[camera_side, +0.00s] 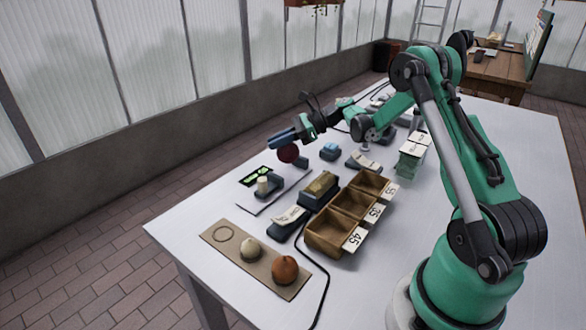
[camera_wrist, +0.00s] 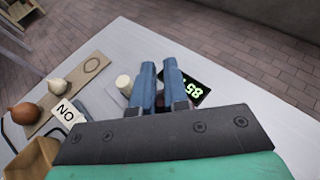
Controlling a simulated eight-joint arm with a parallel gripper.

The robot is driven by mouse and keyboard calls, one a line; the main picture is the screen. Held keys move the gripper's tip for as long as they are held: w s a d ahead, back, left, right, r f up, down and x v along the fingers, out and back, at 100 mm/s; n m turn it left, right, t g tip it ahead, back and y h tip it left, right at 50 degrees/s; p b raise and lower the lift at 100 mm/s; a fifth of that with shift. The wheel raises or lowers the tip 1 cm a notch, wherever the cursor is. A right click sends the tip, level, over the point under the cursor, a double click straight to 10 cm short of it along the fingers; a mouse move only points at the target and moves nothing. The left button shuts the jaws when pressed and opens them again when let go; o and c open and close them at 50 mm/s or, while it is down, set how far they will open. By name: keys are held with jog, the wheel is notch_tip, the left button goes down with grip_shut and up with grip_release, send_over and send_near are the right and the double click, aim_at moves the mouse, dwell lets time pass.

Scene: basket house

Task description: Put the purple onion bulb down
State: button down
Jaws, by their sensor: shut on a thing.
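The purple onion bulb (camera_side: 288,153) is held between the blue fingers of my gripper (camera_side: 284,143), raised above the far left part of the table in the side view. In the wrist view the two blue fingers (camera_wrist: 159,72) point away from me, and the bulb is mostly hidden between and below them. A tan board (camera_side: 262,271) at the table's front left has an empty drawn ring, a white bulb (camera_side: 251,249) and a brown bulb (camera_side: 285,270). The board also shows at the left of the wrist view (camera_wrist: 75,82).
Below my gripper are a dark display with green digits (camera_side: 255,175) and a pale cylinder (camera_side: 262,186). Wooden bins (camera_side: 325,238) with number cards stand mid-table, beside label stands (camera_side: 288,218). A black cable runs near the bins. The table's left edge is close.

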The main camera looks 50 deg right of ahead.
aim_at(279, 157)
jog(key=shift+f, duration=2.1)
jog(key=c, duration=0.9)
grip_release()
jog(key=shift+f, duration=0.1)
